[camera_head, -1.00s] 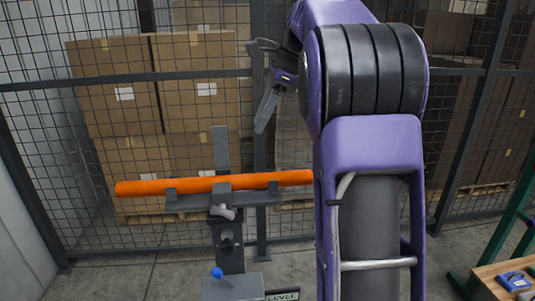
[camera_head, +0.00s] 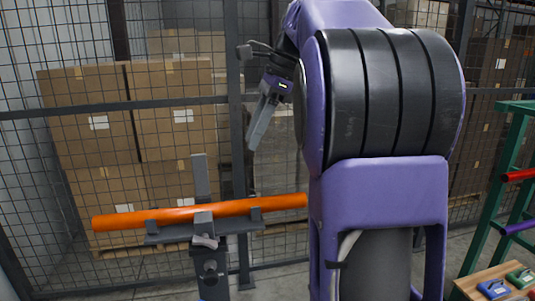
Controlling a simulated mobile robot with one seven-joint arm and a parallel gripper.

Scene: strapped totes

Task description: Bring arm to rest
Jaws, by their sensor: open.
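My purple and black arm (camera_head: 385,100) fills the middle and right of the head view, folded upright in front of the fence. My gripper (camera_head: 257,125) shows to the left of the arm, pointing downward, above and apart from the orange tube. Its jaws look empty, with nothing between them. The orange tube (camera_head: 180,215) lies across a grey bracket on a dark stand (camera_head: 211,268), slightly higher at its right end. The tube's right end meets the arm's outline in the picture.
A dark wire fence (camera_head: 110,106) stands behind, with stacked cardboard boxes (camera_head: 90,110) beyond it. At the right, a green rack (camera_head: 497,190) holds a red and a purple tube. A wooden surface (camera_head: 478,281) with small blue and green items is at the lower right.

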